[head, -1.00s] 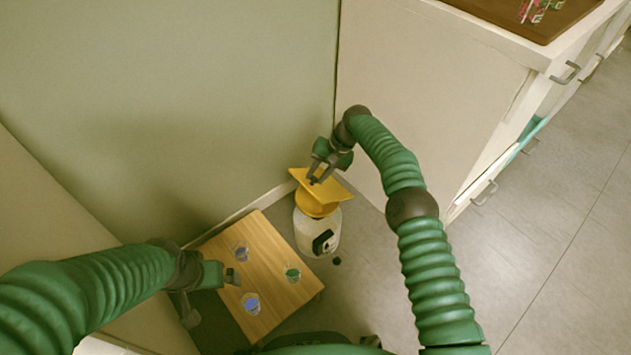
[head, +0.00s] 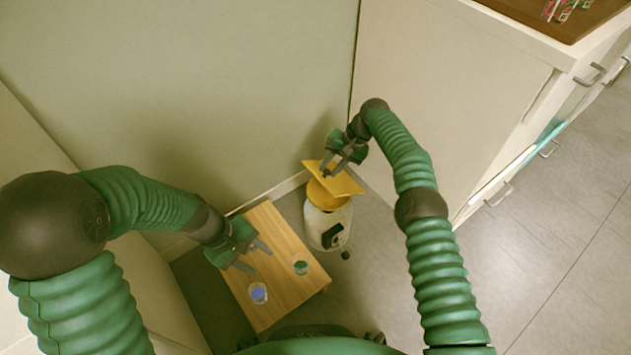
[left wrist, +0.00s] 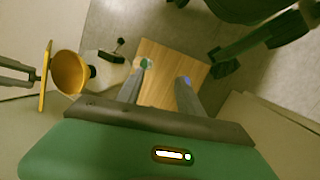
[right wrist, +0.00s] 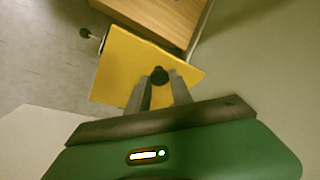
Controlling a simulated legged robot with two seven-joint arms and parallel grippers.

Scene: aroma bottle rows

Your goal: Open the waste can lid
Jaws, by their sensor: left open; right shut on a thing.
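The white waste can (head: 326,228) stands on the floor in the corner, with a yellow rounded funnel part (head: 322,197) on top. A flat yellow lid plate (head: 347,184) lies above the funnel; it looks tilted. In the left wrist view the lid plate (left wrist: 45,85) is edge-on beside the funnel (left wrist: 70,72); I cannot tell if they touch. My right gripper (head: 328,170) is shut on the lid's black knob (right wrist: 159,76). My left gripper (head: 258,259) is open and empty over the low wooden table.
The low wooden table (head: 290,285) is left of the can and carries small cups, one with blue (head: 258,293) and one with green (head: 301,264). Walls close in the corner behind. A white cabinet (head: 450,100) stands right of the can. Floor at right is clear.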

